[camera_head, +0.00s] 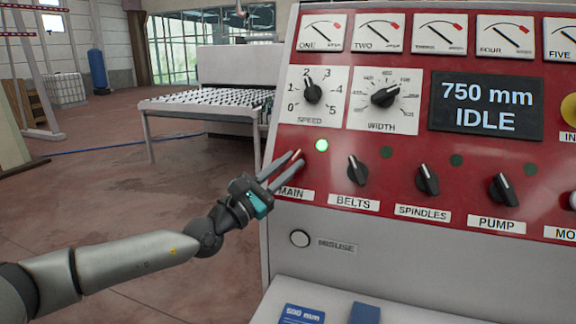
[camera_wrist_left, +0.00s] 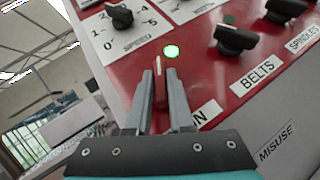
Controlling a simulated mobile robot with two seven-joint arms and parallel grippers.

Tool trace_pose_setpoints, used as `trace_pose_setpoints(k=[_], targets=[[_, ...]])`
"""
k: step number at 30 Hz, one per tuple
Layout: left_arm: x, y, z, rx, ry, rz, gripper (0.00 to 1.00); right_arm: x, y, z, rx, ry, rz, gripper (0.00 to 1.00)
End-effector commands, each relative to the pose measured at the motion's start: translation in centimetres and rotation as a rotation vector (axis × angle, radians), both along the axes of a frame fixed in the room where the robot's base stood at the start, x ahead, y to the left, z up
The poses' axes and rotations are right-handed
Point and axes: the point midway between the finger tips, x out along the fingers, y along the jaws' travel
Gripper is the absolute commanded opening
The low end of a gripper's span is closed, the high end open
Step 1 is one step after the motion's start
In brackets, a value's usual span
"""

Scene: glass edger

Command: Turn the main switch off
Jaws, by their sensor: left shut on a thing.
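The main switch is a red knob (camera_wrist_left: 160,90) with a pale line along it, on the red control panel (camera_head: 400,150) above the MAIN label (camera_head: 292,193). My left gripper (camera_head: 284,168) reaches it from the left and is shut on the knob, one finger on each side. In the left wrist view the gripper (camera_wrist_left: 162,100) has the knob between its fingertips. In the head view the fingers cover most of the knob; only its reddish tip shows. The green lamp (camera_head: 321,145) beside the switch is lit. My right gripper is not in view.
To the right are the black BELTS knob (camera_head: 357,171), SPINDLES knob (camera_head: 427,179) and PUMP knob (camera_head: 502,190), with dark lamps. A display (camera_head: 487,106) reads 750 mm IDLE. A roller table (camera_head: 205,100) stands behind left; the floor between is open.

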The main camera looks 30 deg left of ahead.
Motion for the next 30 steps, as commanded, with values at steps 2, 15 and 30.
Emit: trace_pose_setpoints(k=[2, 15, 30], targets=[[0.0, 0.0, 0.0, 0.0, 0.0, 0.0, 0.0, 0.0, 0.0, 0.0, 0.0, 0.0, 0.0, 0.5], [0.0, -0.1, 0.0, -0.028, -0.004, 0.014, 0.0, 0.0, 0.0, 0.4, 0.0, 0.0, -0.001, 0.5], [0.0, -0.5, 0.0, -0.334, -0.076, 0.187, 0.0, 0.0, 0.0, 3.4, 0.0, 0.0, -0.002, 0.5]])
